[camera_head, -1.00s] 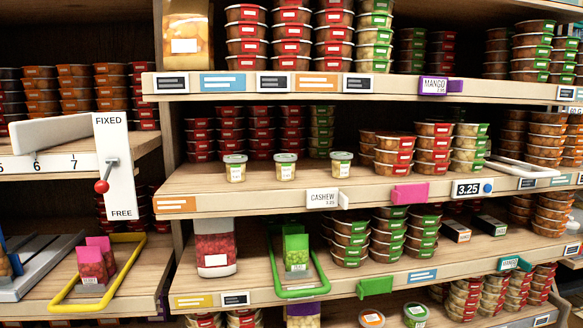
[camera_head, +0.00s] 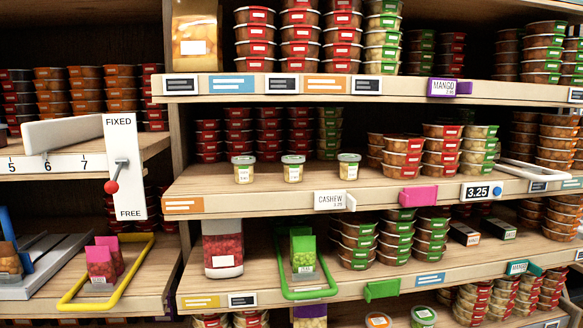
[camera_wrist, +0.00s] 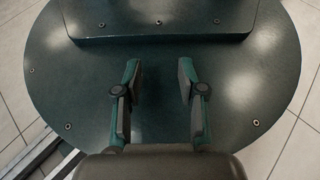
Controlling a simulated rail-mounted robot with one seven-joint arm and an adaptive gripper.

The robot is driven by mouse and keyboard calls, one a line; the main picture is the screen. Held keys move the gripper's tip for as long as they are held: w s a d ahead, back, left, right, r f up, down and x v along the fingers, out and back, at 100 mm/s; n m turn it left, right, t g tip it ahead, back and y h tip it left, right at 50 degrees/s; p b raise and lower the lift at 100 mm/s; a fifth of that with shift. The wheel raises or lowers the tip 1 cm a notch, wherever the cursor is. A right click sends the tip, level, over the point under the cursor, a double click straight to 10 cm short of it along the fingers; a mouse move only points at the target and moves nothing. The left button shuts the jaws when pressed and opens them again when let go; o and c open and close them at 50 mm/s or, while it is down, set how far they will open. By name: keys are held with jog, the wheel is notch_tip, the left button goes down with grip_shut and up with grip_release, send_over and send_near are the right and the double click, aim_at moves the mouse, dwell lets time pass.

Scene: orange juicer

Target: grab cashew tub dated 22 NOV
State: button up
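Three small clear tubs with pale contents and white labels stand in a spaced row on the middle shelf: a left tub (camera_head: 243,170), a middle tub (camera_head: 293,168) and a right tub (camera_head: 348,167). The dates on their labels are too small to read. A white "CASHEW" tag (camera_head: 330,200) is on the shelf edge below them. My gripper (camera_wrist: 157,98) shows only in the wrist view. Its two fingers are apart with nothing between them, above my dark round base. It is far from the tubs.
A pink tag (camera_head: 419,195) and a 3.25 price sign (camera_head: 481,191) are on the same shelf edge. Stacked red- and green-label tubs (camera_head: 404,160) stand to the right. A FIXED/FREE lever panel (camera_head: 122,150) is at left. The shelf front around the three tubs is clear.

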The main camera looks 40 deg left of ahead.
jog(key=o, duration=0.8)
jog(key=shift+o, duration=0.2)
